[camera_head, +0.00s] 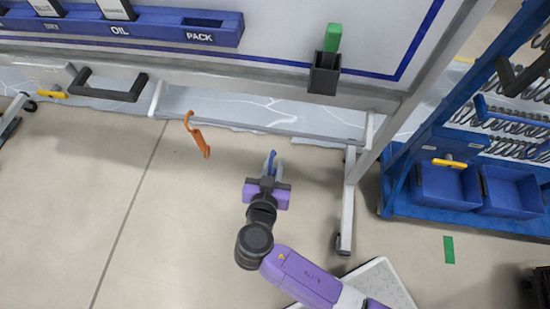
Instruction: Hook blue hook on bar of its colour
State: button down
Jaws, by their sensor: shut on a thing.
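My gripper (269,178) is in the middle of the view, pointing up the picture. It is shut on the blue hook (271,158), a thin curved piece whose upper end shows between the fingers. The rest of the hook is hidden by the gripper. At the right, a blue bar (510,118) runs across the front of the blue rack, well apart from my gripper. I cannot tell for sure whether it is the bar of the hook's colour.
An orange hook (198,135) is left of my gripper; I cannot tell what supports it. A whiteboard frame (375,150) stands close on the right. Black handle-like bars are at the left (108,90) and far right. Blue bins (446,190) sit on the rack. The floor at left is clear.

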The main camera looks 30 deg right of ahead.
jog(key=shift+s+a+b, duration=0.15)
jog(key=shift+s+a, duration=0.55)
jog(key=shift+s, duration=0.25)
jog(key=shift+s+a+b, duration=0.15)
jog(key=shift+s+a, duration=0.5)
jog(key=shift+s, duration=0.25)
jog(key=shift+r, duration=0.1)
